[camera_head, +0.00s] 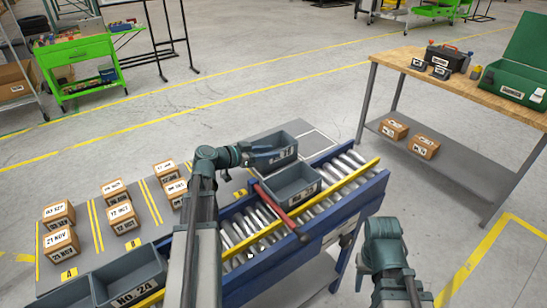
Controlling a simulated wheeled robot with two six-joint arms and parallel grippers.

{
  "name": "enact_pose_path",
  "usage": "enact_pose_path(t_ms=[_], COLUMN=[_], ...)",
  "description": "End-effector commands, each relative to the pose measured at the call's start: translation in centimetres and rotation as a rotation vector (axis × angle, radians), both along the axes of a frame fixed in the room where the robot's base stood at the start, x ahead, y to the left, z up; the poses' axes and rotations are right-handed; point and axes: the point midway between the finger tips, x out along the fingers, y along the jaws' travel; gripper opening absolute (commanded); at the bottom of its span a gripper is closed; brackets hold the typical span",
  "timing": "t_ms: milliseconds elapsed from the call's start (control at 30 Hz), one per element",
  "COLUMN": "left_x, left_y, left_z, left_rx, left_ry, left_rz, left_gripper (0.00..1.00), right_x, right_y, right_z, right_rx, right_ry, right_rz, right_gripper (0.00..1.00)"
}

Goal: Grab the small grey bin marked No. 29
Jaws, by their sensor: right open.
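No bin here can be read clearly as No. 29. A grey bin (296,181) sits on the roller conveyor, its front label too small to read. Another grey bin (277,140) stands behind it on the grey table, its label also unclear. My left gripper (266,152) is at the near left side of that back bin, partly overlapping it in the picture; whether it is open or touching it I cannot tell. Two small dark grey bins with white labels (418,65) stand on the wooden bench, unreadable. My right gripper (412,292) is open at the bottom edge, away from all bins.
A bin marked No. 24 (130,279) stands at bottom left beside another grey bin (68,297). Several labelled cardboard boxes (61,243) stand on the grey table. A red bar (280,212) crosses the conveyor. A green case (518,75) lies on the bench.

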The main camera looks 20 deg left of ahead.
Motion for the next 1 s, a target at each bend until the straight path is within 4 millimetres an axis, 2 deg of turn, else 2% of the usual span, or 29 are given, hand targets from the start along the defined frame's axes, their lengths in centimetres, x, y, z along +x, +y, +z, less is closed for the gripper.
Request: enact_pose_path(t_ms=[333,667,900,1000], left_x=[0.8,4.4,4.6,4.6], left_y=[-0.5,-2.6,-2.7,-2.7], left_z=[-0.3,-1.7,-1.6,-1.6], left_rx=[-0.001,-0.001,-0.001,-0.001], left_ry=[0.000,0.000,0.000,0.000], left_rz=[-0.002,-0.002,0.000,0.000], left_gripper=[0.40,0.40,0.40,0.24], right_x=[0.0,0.0,0.0,0.0], right_y=[0.0,0.0,0.0,0.0], right_z=[-0.3,-1.7,-1.6,-1.6], right_rx=[0.000,0.000,0.000,0.000], right_ry=[0.000,0.000,0.000,0.000], right_rz=[0.000,0.000,0.000,0.000], right_gripper=[0.50,0.50,0.50,0.50])
